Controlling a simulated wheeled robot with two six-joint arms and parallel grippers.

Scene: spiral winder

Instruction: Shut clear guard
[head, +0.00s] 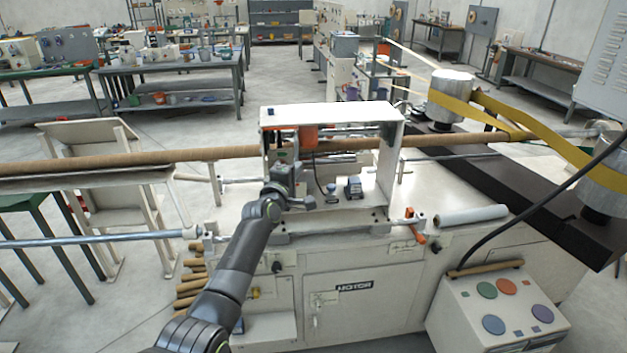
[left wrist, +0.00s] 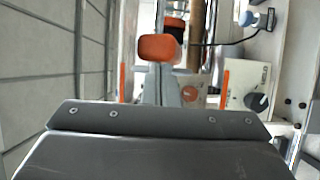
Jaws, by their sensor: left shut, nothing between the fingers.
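The winder's white housing (head: 330,112) stands open-fronted over the brown tube, with an orange part (head: 308,136) under its top. I cannot make out the clear guard's pane for certain in either view, nor how far it is open. My left gripper (head: 288,183) is shut and empty in front of the housing's left side, below its top. I cannot tell whether it touches anything. In the left wrist view an orange-topped part (left wrist: 160,48) shows ahead, between two thin upright orange strips (left wrist: 122,83). My right gripper is not in view.
The long brown tube (head: 120,163) runs across through the housing. A steel rod (head: 100,238) runs at lower left. An orange clamp (head: 412,224) and a white roll (head: 470,216) lie right of the housing. A button console (head: 500,305) stands at lower right.

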